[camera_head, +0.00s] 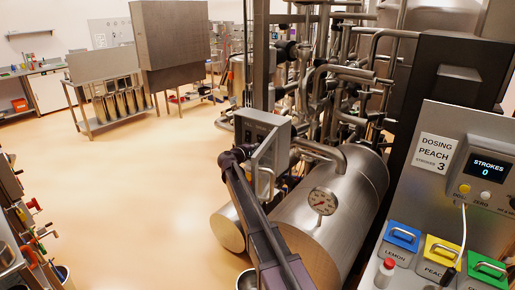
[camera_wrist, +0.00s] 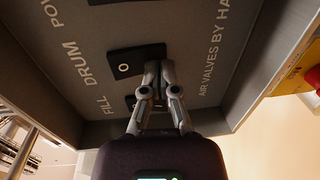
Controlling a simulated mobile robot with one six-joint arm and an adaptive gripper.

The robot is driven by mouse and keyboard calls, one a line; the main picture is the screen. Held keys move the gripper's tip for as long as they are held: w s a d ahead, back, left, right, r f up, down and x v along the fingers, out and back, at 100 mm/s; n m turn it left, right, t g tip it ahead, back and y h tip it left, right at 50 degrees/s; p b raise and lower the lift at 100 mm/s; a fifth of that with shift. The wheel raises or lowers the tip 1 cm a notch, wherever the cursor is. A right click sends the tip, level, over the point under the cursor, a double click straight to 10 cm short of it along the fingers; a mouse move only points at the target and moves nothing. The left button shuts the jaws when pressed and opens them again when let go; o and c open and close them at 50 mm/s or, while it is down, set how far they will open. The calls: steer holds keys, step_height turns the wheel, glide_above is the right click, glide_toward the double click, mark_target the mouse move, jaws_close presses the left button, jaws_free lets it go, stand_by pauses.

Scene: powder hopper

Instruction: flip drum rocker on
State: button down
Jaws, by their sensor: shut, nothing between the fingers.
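In the wrist view, a grey panel (camera_wrist: 205,28) carries the printed words "FILL DRUM POW…" and "AIR VALVES BY HA…", both cut off by the frame. A black rocker (camera_wrist: 124,64) marked "O" sits between these lines of text. In the head view, my fingertips cannot be made out by the grey box (camera_head: 264,128).
A steel tank (camera_head: 340,200) with a gauge (camera_head: 323,201) and dense pipes stand right of my arm. A dosing panel (camera_head: 470,140) reading "STROKES 0" is at far right. Raised panel walls border the wrist view. Open floor (camera_head: 130,190) lies left.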

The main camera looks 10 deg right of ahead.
steer(key=shift+s, duration=0.1)
steer(key=f+b+v, duration=0.1)
steer(key=f+v, duration=0.2)
steer(key=v, duration=1)
steer(key=shift+s+a+b, duration=0.25)
steer(key=shift+a+b, duration=0.1)
steer(key=shift+f, duration=0.15)
